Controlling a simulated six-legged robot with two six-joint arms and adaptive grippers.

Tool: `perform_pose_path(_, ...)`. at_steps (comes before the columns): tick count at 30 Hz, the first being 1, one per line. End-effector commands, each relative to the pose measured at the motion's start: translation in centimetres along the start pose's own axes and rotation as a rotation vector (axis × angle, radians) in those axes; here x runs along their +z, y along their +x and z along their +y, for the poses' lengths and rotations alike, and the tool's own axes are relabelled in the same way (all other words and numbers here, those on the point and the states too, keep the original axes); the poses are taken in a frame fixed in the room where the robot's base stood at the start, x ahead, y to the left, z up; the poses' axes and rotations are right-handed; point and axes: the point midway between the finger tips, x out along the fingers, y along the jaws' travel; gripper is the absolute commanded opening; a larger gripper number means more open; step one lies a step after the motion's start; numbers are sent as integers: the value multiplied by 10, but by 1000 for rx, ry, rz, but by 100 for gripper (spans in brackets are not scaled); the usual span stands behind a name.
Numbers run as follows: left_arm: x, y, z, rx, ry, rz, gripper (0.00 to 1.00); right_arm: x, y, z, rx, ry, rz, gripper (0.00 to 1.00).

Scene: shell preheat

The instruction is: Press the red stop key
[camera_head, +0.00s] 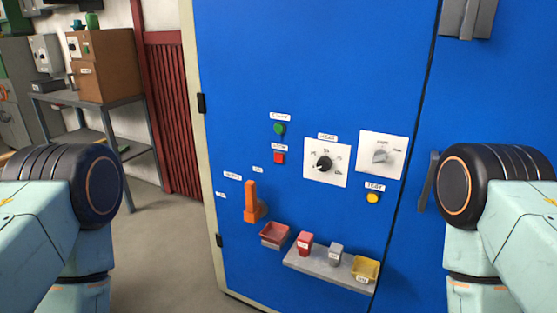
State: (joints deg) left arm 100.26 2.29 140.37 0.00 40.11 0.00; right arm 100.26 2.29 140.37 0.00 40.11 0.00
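Nothing covers the red key. My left arm comes in at the left edge and my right arm at the right edge, both well apart from the key. Neither gripper shows in the head view.
Two white dial plates (312,174) and (397,146) and a yellow button (373,198) are right of the key. An orange lever (252,202) sticks out below left. A grey shelf (320,268) holds small red, grey and yellow items. A grey table (118,100) stands left.

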Motion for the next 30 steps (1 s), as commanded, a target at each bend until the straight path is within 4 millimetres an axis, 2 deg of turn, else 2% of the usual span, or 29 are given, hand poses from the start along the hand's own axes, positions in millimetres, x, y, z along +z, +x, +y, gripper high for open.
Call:
perform_pose_path(1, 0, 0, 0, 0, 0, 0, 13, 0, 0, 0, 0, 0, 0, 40)
perform_pose_path(6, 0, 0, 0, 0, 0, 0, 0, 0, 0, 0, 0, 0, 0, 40)
perform_pose_path(30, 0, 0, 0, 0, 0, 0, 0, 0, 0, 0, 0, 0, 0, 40)
